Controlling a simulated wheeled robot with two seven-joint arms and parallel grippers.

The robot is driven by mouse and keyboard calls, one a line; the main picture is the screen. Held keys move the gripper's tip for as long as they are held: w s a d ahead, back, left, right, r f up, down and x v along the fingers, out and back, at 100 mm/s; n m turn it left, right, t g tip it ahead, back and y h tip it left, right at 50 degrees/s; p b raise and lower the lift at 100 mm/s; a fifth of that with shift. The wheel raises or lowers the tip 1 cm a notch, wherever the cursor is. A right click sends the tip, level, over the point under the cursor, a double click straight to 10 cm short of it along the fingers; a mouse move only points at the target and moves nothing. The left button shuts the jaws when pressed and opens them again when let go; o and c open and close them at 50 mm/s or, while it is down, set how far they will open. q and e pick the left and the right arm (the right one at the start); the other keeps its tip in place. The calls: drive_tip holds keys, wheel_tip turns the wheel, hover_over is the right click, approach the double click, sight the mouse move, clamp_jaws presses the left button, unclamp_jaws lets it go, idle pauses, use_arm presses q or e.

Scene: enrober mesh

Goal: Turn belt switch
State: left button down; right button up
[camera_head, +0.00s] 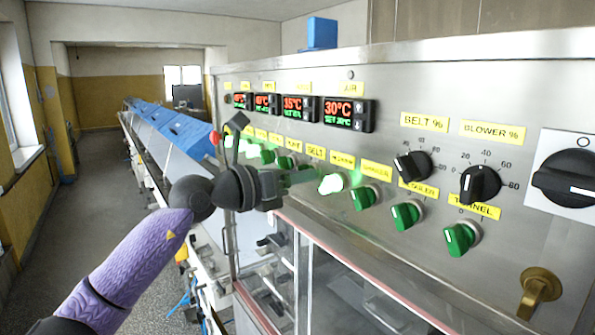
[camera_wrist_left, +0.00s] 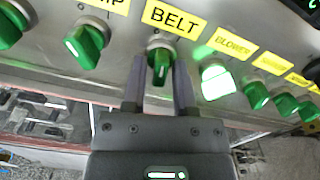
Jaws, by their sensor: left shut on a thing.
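The belt switch (camera_wrist_left: 160,64) is a green rotary knob under the yellow BELT label (camera_wrist_left: 173,22) in the left wrist view. Its knob looks dark green and unlit, with its handle about upright in that view. My left gripper (camera_wrist_left: 159,82) has one finger on each side of the knob and is shut on it. In the head view my left gripper (camera_head: 308,178) reaches the panel below the BELT label (camera_head: 315,151), and it hides the belt switch there.
The blower switch (camera_wrist_left: 215,80) beside it glows bright. More green switches, such as the tunnel switch (camera_head: 461,238), line the steel panel (camera_head: 400,100) closely. Temperature displays (camera_head: 347,113) sit above. A glass-fronted housing (camera_head: 350,295) lies below. A blue-covered conveyor (camera_head: 180,130) runs back left.

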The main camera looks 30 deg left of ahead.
use_arm(q)
drive_tip(key=shift+n+p, duration=0.55)
drive_tip(key=shift+n, duration=0.95)
drive_tip(key=c, duration=0.6)
unclamp_jaws()
drive_tip(key=shift+c, duration=0.2)
drive_tip(key=b+v, duration=0.9)
drive_tip(key=v, duration=0.1)
